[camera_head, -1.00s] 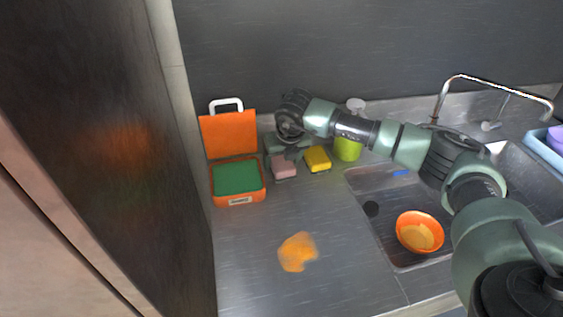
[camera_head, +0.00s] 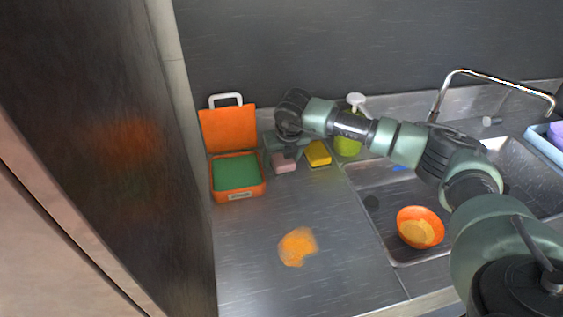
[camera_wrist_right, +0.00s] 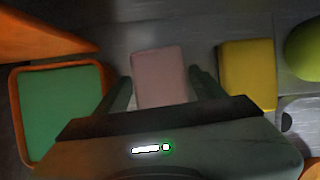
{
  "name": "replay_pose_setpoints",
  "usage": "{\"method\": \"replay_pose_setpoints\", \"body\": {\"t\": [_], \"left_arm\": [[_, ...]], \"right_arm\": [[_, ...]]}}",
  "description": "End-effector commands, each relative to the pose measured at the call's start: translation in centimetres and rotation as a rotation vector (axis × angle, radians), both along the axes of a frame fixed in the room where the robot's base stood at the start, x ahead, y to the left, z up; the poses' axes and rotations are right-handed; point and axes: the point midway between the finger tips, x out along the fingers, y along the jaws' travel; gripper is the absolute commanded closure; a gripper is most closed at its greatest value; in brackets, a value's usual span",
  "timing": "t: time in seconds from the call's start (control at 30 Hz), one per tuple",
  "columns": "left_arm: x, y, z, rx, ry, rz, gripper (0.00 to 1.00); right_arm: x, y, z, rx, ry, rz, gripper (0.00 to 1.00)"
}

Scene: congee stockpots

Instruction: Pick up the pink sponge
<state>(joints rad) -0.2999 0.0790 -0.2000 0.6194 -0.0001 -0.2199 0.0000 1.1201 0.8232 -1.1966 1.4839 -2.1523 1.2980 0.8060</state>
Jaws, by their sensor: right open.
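The pink sponge (camera_head: 284,163) lies on the steel counter between the orange box and the yellow sponge, its far part covered by my right gripper (camera_head: 285,150) in the head view. In the right wrist view the pink sponge (camera_wrist_right: 160,78) lies between the two fingers of my right gripper (camera_wrist_right: 162,88), one finger on each side. The gripper is open; whether the fingers touch the sponge cannot be told. My left gripper is not in view.
An orange box (camera_head: 239,195) with a green inside and raised lid stands left. A yellow sponge (camera_head: 318,153) and a green bottle (camera_head: 347,146) stand right. An orange bowl (camera_head: 420,227) sits in the sink (camera_head: 385,240). An orange stain (camera_head: 298,247) marks the open front counter.

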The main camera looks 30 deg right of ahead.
Motion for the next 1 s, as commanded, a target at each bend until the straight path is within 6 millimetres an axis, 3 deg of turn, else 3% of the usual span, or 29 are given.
{"method": "replay_pose_setpoints", "body": {"t": [0.37,0.53,0.83,1.0], "left_arm": [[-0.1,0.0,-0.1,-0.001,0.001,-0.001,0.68],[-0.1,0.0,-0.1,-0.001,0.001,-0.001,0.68],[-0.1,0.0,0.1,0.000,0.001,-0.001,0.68],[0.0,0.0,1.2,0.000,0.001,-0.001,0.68]], "right_arm": [[0.0,0.0,-0.1,0.000,0.000,0.000,0.34],[0.0,0.0,-0.1,0.000,0.000,0.000,0.81],[0.0,0.0,0.1,0.000,0.000,0.000,0.81],[0.0,0.0,0.9,0.000,-0.001,0.000,0.81]]}}
